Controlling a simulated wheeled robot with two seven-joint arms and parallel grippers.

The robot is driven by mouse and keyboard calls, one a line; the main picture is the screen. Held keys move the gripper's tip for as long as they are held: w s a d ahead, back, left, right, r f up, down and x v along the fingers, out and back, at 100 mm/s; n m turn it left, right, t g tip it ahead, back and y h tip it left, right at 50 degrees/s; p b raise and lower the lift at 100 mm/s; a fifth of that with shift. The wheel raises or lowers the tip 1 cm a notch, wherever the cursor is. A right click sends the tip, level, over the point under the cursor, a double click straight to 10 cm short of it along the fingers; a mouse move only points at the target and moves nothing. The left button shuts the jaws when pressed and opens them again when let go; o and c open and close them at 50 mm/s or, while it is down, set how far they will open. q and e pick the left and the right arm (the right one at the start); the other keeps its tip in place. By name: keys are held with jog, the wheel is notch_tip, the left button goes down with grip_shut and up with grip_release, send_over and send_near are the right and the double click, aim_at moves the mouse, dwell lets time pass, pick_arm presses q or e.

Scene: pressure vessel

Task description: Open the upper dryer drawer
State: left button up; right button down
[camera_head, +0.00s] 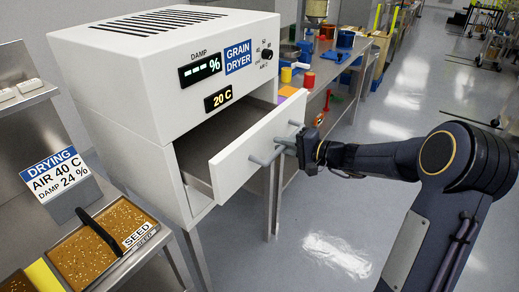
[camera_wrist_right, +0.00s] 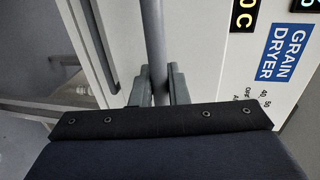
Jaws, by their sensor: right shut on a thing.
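The grain dryer (camera_head: 150,85) is a white box at the left in the head view, with lit displays on its front. Its upper drawer (camera_head: 232,172) is pulled well out, and the grey inside shows behind the white front. A grey bar handle (camera_head: 262,159) stands out from the drawer front. My right gripper (camera_head: 303,147) is shut on this handle. In the right wrist view the handle (camera_wrist_right: 154,38) runs between the two fingers of the gripper (camera_wrist_right: 160,86). The fingers hide part of the handle. My left gripper is not in view.
A tray of seed (camera_head: 100,250) and a drying sign (camera_head: 55,172) stand on a metal bench at lower left. A workbench with coloured items (camera_head: 309,80) stands behind the drawer. The floor (camera_head: 335,225) before the drawer is free, apart from my right arm.

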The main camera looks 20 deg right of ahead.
jog(key=f+b+v, duration=0.1)
jog(key=b+v, duration=0.2)
jog(key=v, duration=0.6)
jog(key=f+b+v, duration=0.2)
jog(key=b+v, duration=0.1)
jog(key=v, duration=0.6)
jog(key=shift+s+d+f, duration=0.15)
jog(key=shift+s+f, duration=0.1)
jog(key=shift+s, duration=0.05)
jog(key=c, duration=1.5)
grip_release()
jog(key=shift+o, duration=0.2)
jog(key=v, duration=0.7)
jog(key=shift+s+d+b, duration=0.25)
jog(key=shift+s+b, duration=0.05)
jog(key=shift+b, duration=0.15)
jog(key=shift+r, duration=0.1)
